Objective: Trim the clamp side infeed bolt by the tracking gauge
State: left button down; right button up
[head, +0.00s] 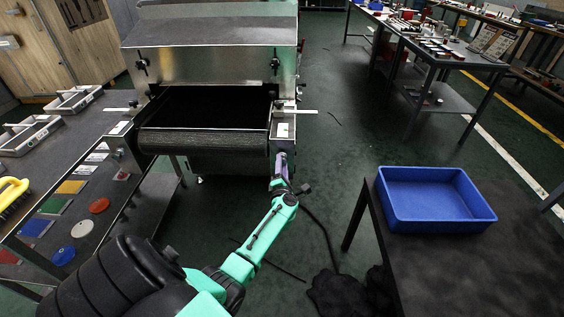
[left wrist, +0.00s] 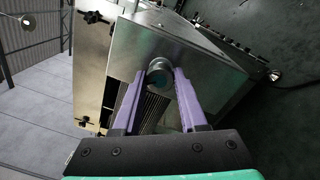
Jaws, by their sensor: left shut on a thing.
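The tunnel dryer (head: 210,60) stands at the upper middle of the head view, with its dark infeed belt (head: 200,141) facing me. My left gripper (head: 281,160) reaches the bracket at the belt's right end. In the left wrist view, my left gripper (left wrist: 161,82) has its purple fingers shut on the round metal head of a bolt (left wrist: 159,67) on the steel side plate (left wrist: 200,62). A pale gauge plate with a pointer (head: 284,130) sits just above the gripper in the head view; its reading is too small to tell. My right gripper is not in view.
A blue bin (head: 434,226) sits on the dark table at right. The left bench holds grey trays (head: 73,99), coloured pads and discs (head: 99,205), and a yellow-handled brush (head: 12,192). A black knob on the dryer hood (head: 275,65) is above the bracket. Green floor is open between the tables.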

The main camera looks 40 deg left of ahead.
pick_arm(q)
jog(key=m+p, duration=0.1)
jog(key=m, duration=0.5)
jog(key=m+p, duration=0.2)
jog(key=m, duration=0.5)
jog(key=shift+t+h, duration=0.3)
jog(key=shift+h, duration=0.1)
jog(key=shift+m, duration=0.3)
jog(key=shift+c, duration=2.3)
grip_release()
jog(key=shift+s+d, duration=0.1)
